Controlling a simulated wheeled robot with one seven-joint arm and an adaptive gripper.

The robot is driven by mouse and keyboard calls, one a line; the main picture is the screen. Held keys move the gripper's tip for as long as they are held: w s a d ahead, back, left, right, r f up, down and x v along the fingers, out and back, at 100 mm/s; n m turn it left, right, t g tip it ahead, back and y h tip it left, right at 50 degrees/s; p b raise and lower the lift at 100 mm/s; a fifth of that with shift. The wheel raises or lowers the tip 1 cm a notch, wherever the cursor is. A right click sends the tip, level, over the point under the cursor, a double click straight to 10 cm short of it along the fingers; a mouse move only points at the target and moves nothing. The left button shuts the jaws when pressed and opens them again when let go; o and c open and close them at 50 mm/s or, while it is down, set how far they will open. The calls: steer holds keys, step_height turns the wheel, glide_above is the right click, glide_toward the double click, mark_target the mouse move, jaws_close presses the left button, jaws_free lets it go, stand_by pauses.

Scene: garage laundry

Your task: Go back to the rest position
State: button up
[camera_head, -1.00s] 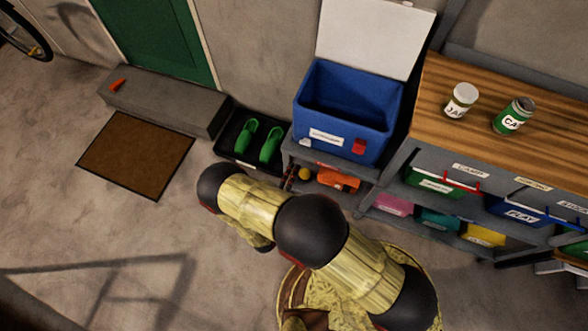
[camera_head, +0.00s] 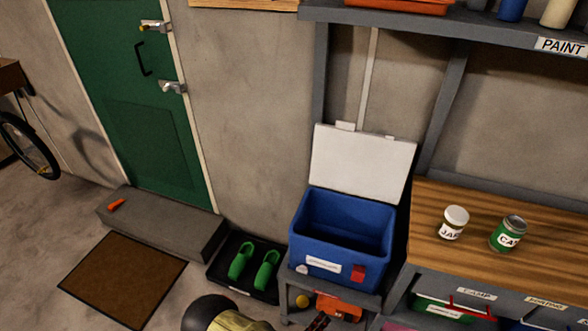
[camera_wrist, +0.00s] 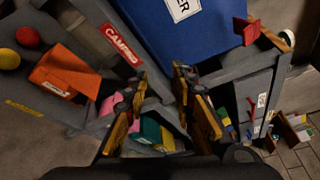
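My gripper (camera_wrist: 160,92) shows in the wrist view with its two fingers spread apart and nothing between them. Behind the fingers are a grey shelf with coloured bins and the blue cooler box (camera_wrist: 190,30) at the top. In the head view only a small part of my arm shows at the bottom edge, a dark joint and a yellowish link. I cannot clearly make out the gripper there.
The blue cooler box (camera_head: 341,232) stands with its white lid up on a low grey stand. Green clogs (camera_head: 254,266) lie in a black tray, near a step (camera_head: 160,224) and brown mat (camera_head: 122,277).

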steer(key=s+d+r+m+g+y, duration=0.1)
steer(key=s+r+m+g+y, duration=0.15)
steer(key=r+m+g, duration=0.45)
steer(key=s+r+m+g+y, duration=0.1)
steer(key=s+r+m+g, duration=0.25)
steer(key=r+m, duration=0.7)
steer(key=s+d+r+m+g+y, duration=0.1)
steer(key=s+r+m+g, duration=0.3)
steer(key=r+m, duration=0.55)
steer(key=d+r+m+t+y, duration=0.3)
steer(key=r+m, duration=0.3)
steer(key=r, duration=0.5)
steer(key=d+r+m+t+y, duration=0.3)
steer(key=d+r+m, duration=0.3)
steer(key=r, duration=0.6)
steer(key=shift+s+m+t, duration=0.45)
steer(key=shift+m+t, duration=0.3)
steer(key=shift+m, duration=0.05)
steer(key=shift+r+y, duration=0.1)
steer(key=shift+y, duration=0.15)
